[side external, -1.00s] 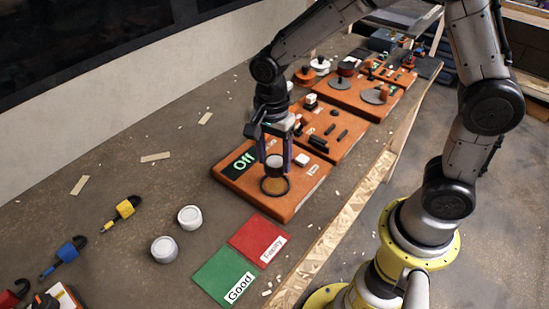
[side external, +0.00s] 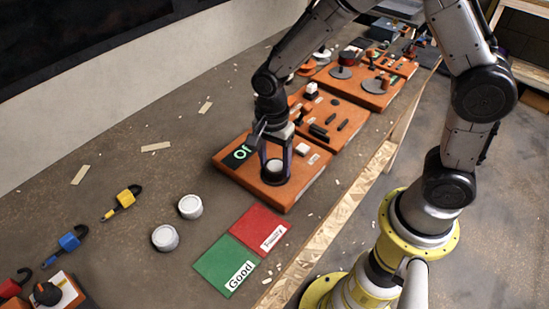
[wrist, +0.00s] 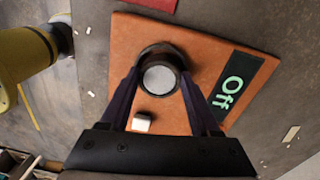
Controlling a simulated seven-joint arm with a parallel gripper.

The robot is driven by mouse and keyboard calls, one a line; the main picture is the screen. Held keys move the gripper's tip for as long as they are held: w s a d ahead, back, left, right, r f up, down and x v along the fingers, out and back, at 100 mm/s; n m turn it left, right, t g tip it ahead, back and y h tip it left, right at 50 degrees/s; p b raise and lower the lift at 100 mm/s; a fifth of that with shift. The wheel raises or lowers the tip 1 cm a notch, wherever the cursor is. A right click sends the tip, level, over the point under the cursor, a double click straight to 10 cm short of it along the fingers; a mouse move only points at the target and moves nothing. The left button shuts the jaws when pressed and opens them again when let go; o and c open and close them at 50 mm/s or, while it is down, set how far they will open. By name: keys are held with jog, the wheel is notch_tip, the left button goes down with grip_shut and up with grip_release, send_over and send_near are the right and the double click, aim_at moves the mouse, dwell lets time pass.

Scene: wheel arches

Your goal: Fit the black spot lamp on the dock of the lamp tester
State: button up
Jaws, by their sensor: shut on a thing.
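The black spot lamp (side external: 275,179), with a pale round face (wrist: 160,79), is upright between the fingers of my gripper (side external: 275,170). The gripper is shut on its sides. The lamp is at the dock of the orange lamp tester (side external: 291,197), low over the board, and covers the dock ring. I cannot tell whether it is fully seated. The tester's display (wrist: 232,92) reads "Off" in green; my gripper partly hides it in the side view. A white button (wrist: 141,122) is on the board beside the lamp.
A red "Faulty" pad (side external: 260,229) and a green "Good" pad (side external: 225,265) lie in front of the tester. Two white round lamps (side external: 190,206) (side external: 165,237) stand left of them. Yellow (side external: 122,200) and blue (side external: 68,241) tools lie farther left. More orange boards (side external: 340,115) stand behind.

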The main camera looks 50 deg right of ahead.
jog(key=shift+f, duration=0.15)
dwell(0.4)
jog(key=o, duration=1.4)
jog(key=shift+o, duration=0.2)
jog(key=s+d+r+t, duration=0.1)
jog(key=d+r, duration=0.1)
jog(key=r, duration=0.8)
jog(key=s+d+r+t, duration=0.1)
jog(key=r, duration=0.9)
jog(key=s+d+n+t, duration=0.2)
jog(key=s+n, duration=0.5)
jog(key=n, duration=0.1)
jog(key=s+d+n+t, duration=0.2)
jog(key=s+d+n, duration=0.1)
jog(key=s+n, duration=0.4)
jog(key=shift+s+f+n, duration=0.35)
jog(key=shift+f+n, duration=0.1)
jog(key=shift+n, duration=0.25)
